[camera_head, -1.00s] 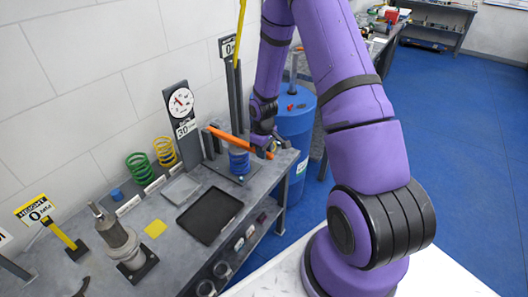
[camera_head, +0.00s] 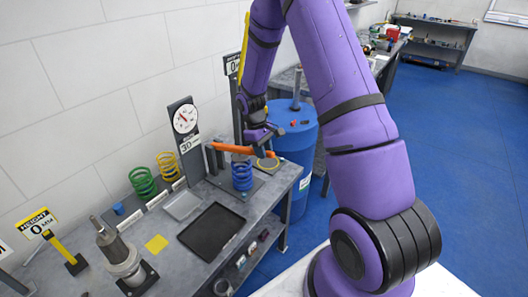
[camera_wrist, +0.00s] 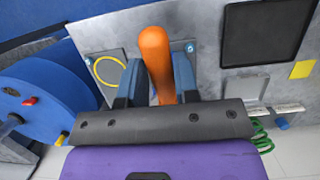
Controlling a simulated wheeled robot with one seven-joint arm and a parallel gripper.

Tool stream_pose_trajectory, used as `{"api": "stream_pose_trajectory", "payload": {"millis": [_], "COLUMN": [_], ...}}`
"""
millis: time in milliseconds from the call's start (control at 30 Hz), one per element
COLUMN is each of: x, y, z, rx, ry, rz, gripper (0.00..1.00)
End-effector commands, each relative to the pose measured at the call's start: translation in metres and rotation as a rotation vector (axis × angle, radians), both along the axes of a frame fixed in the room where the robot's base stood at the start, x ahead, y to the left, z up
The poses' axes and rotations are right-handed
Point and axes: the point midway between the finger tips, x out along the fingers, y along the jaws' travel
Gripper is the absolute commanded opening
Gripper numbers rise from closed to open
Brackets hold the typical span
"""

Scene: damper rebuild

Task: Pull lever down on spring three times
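The orange lever (camera_head: 230,148) runs out to the right from its post at the back of the bench, sloping slightly down. The blue spring (camera_head: 242,175) stands upright under it on a plate. My gripper (camera_head: 265,150) is at the lever's outer end. In the wrist view my gripper (camera_wrist: 161,78) has one finger on each side of the orange lever (camera_wrist: 156,60), close against it. The spring is hidden in the wrist view.
A dial with a 30 sign (camera_head: 185,120) stands at the wall. Green (camera_head: 143,182) and yellow (camera_head: 168,165) springs, a black tray (camera_head: 212,230) and a damper (camera_head: 122,260) share the bench. A blue drum (camera_head: 296,140) stands beside its right end.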

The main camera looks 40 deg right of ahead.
Motion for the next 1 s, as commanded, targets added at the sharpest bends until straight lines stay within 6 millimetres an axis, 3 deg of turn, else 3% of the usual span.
{"api": "stream_pose_trajectory", "payload": {"millis": [33, 100, 467, 1000], "x": [0.001, 0.0, 0.001, 0.025], "y": [0.0, 0.0, 0.0, 0.009], "z": [0.0, 0.0, 0.005, 0.09], "rx": [-0.001, 0.0, 0.0, 0.0], "ry": [-0.001, -0.001, 0.0, -0.002], "rz": [0.0, 0.0, -0.001, -0.001], "gripper": [0.42, 0.51, 0.51, 0.51]}}
